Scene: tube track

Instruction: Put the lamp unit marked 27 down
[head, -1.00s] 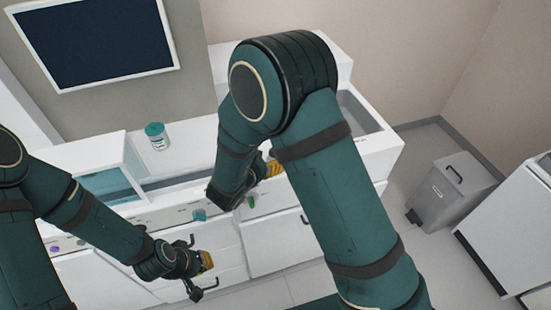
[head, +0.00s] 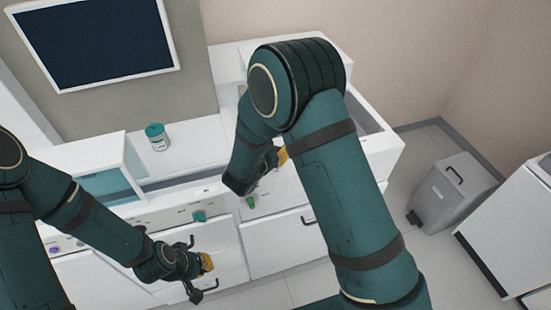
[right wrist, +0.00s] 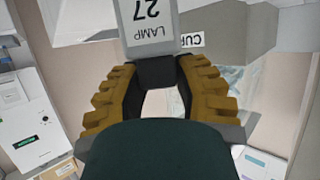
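The lamp unit marked 27 (right wrist: 149,22) shows in the right wrist view as a pale grey body with an upside-down "LAMP 27" label and a dark narrower part below it. My right gripper (right wrist: 157,78) has its yellow fingers on both sides of that dark part, shut on it. In the head view my right gripper (head: 281,156) is over the right part of the white bench, mostly behind my arm; I cannot make out the lamp unit there. My left gripper (head: 208,262) is low in front of the drawers; its finger opening is unclear.
The white bench (head: 189,145) carries a teal-lidded jar (head: 156,137) and a clear-fronted box (head: 108,180). Teal and green knobs (head: 199,216) sit on its front. A grey bin (head: 452,192) stands right on the floor. A sign, partly hidden, shows in the right wrist view (right wrist: 191,40).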

